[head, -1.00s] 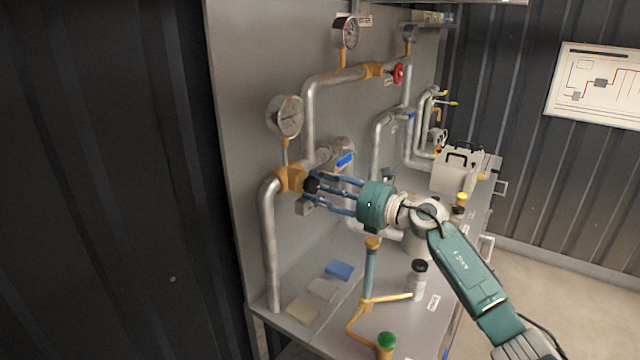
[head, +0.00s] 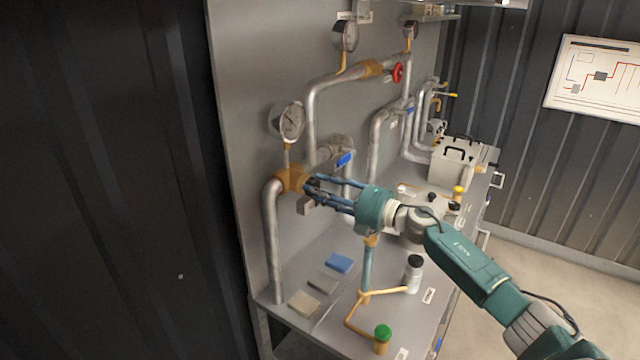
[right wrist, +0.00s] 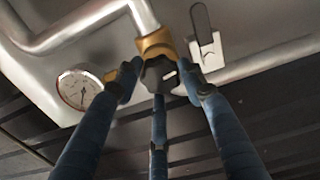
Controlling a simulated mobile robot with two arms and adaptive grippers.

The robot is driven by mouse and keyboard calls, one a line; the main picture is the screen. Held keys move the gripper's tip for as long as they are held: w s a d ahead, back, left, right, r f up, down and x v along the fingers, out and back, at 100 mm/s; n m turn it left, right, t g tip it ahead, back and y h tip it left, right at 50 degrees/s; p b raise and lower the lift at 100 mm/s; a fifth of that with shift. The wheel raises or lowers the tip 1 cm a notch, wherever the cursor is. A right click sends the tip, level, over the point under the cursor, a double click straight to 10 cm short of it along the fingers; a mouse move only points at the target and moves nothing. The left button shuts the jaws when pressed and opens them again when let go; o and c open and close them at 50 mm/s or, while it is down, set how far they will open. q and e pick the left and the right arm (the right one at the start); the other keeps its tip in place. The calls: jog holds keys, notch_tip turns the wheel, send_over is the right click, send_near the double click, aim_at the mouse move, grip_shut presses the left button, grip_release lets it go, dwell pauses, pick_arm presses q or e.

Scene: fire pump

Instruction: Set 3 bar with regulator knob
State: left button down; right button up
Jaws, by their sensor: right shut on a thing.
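The black regulator knob (right wrist: 157,72) sits on a brass-coloured pipe fitting (right wrist: 155,44) in the right wrist view. The fitting also shows in the head view (head: 291,179), at the top of the left vertical pipe. My right gripper (head: 316,190) is shut on the knob, its blue fingers around it; it also shows in the right wrist view (right wrist: 157,76). The fingers hide much of the knob in the head view. A round gauge (head: 290,121) stands above the fitting; its scale is too small to read. My left gripper is not in view.
A blue-handled valve (head: 345,160) is close above my right fingers. A red handwheel (head: 397,73) is higher up. Below my arm, the bench holds a white bottle (head: 413,274), yellow piping with a green cap (head: 383,332), and several coloured pads (head: 339,263).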

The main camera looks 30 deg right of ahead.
jog(key=shift+w+d+r+m+p, duration=0.15)
jog(key=shift+m+p, duration=0.35)
jog(key=shift+m, duration=0.6)
jog(key=shift+s+d+r+m+p, duration=0.15)
jog(key=shift+m+p, duration=0.3)
jog(key=shift+m, duration=0.65)
jog(key=shift+w, duration=0.1)
jog(key=o, duration=1.1)
jog(key=shift+f, duration=0.1)
jog(key=shift+c, duration=0.2)
jog(key=shift+o, duration=0.4)
jog(key=shift+d+f, duration=0.15)
jog(key=shift+f, duration=0.1)
jog(key=v, duration=1.2)
